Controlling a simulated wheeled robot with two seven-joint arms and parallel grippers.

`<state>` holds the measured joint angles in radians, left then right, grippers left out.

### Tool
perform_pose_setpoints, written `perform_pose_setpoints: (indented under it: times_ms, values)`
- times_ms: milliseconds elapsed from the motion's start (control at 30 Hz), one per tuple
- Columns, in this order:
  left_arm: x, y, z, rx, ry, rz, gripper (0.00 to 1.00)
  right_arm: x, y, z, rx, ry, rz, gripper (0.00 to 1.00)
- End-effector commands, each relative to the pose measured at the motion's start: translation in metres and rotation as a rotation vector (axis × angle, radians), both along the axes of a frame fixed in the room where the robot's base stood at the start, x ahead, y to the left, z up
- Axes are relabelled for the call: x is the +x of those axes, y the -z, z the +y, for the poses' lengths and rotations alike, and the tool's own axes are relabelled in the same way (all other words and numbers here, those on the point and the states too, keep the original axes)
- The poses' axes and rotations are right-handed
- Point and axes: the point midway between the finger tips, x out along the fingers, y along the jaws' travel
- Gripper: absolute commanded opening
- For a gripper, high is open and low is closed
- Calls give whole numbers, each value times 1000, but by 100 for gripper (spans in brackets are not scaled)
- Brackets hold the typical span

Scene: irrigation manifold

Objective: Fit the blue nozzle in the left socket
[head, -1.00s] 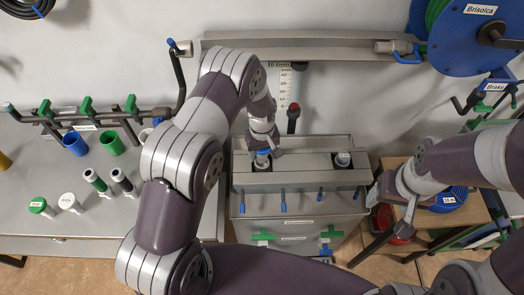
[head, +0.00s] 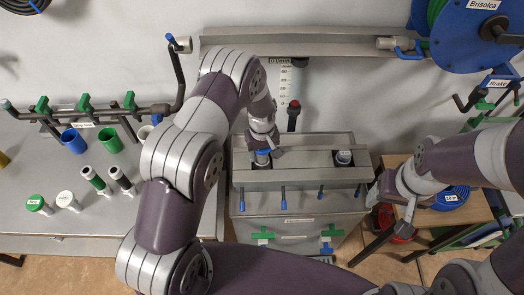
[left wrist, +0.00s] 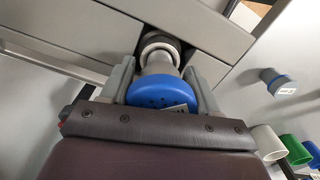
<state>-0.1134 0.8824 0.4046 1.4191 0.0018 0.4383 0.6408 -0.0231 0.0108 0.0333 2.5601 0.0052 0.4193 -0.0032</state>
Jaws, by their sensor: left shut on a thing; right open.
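The blue nozzle (left wrist: 162,92) has a blue perforated head and a pale stem. My left gripper (head: 263,148) is shut on it, with one finger on each side in the left wrist view (left wrist: 165,85). In the head view the nozzle (head: 262,158) shows at the left opening of the grey manifold box (head: 300,178). In the wrist view its stem end lines up with the dark-rimmed left socket (left wrist: 160,42). I cannot tell how deep it sits. The right socket (head: 343,157) holds a dark ring with a pale centre. My right gripper (head: 407,217) is open and empty, right of the box.
On the left bench stand a blue cup (head: 74,141), a green cup (head: 110,141) and several green, black and white capped pieces (head: 94,179). Small blue-handled levers (head: 283,197) line the box front. A wooden stand (head: 460,205) with a blue coil is at right.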

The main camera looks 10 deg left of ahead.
Motion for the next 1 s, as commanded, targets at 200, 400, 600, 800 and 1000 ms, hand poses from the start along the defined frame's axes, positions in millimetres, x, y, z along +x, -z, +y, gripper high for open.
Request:
perform_pose_setpoints:
  times_ms: [200, 400, 600, 800, 1000]
  values:
    - [0, -1, 0, 0, 0, 0, 30, 0, 0, 0, 0, 0, 0, 70]
    - [0, 4, 0, 0, 0, 0, 30, 0, 4, 0, 0, 0, 0, 70]
    - [0, 12, 0, 0, 0, 0, 30, 0, 10, 0, 0, 0, 0, 70]
    - [0, 11, 0, 0, 0, 0, 30, 0, 10, 0, 0, 0, 0, 70]
    - [0, 11, 0, 0, 0, 0, 30, 0, 10, 0, 0, 0, 0, 70]
